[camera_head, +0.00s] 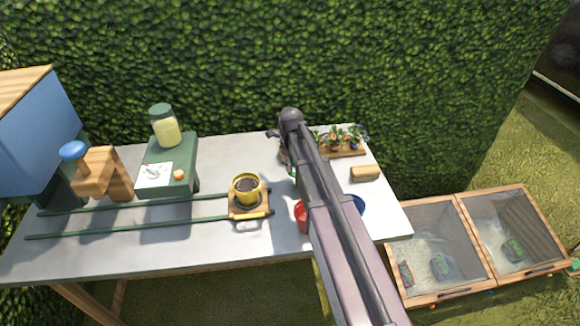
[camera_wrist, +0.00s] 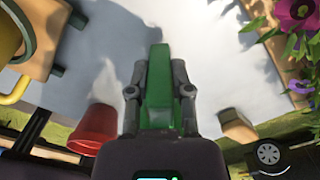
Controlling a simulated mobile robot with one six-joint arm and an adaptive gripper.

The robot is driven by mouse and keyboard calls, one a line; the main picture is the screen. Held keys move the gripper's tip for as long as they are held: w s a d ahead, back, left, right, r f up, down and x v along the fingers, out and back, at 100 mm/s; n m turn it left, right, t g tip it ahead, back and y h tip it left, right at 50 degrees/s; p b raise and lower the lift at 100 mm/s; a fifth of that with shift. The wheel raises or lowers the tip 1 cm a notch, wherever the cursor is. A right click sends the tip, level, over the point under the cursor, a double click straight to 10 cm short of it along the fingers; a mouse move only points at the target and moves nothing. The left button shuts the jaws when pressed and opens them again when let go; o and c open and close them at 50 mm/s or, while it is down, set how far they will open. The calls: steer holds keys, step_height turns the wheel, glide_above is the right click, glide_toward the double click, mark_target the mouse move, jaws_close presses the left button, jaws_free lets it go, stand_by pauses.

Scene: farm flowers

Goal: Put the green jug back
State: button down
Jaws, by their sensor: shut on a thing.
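My gripper (camera_wrist: 160,88) is shut on the green jug (camera_wrist: 157,78) in the wrist view. A narrow upright green part of the jug shows between the two fingers. The rest of the jug is hidden by the gripper, so I cannot tell its tilt or whether it touches the table. In the head view my arm covers most of the gripper and jug, above the right part of the grey table (camera_head: 110,250).
A yellow pot (camera_head: 246,188) on a wooden carrier stands by green rails, left of my arm. A red pot (camera_head: 302,216) is close beside the arm. Flowers (camera_head: 340,138) and a wooden block (camera_head: 365,173) are at the right. A green stand (camera_head: 180,150) holds a jar (camera_head: 164,125).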

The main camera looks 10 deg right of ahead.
steer(key=shift+f, duration=0.15)
steer(key=c, duration=0.5)
jaws_free()
steer(key=shift+c, duration=0.2)
steer(key=shift+r, duration=0.2)
step_height(320, 180, up, 12)
steer(key=p, duration=1.2)
steer(key=shift+s, duration=0.1)
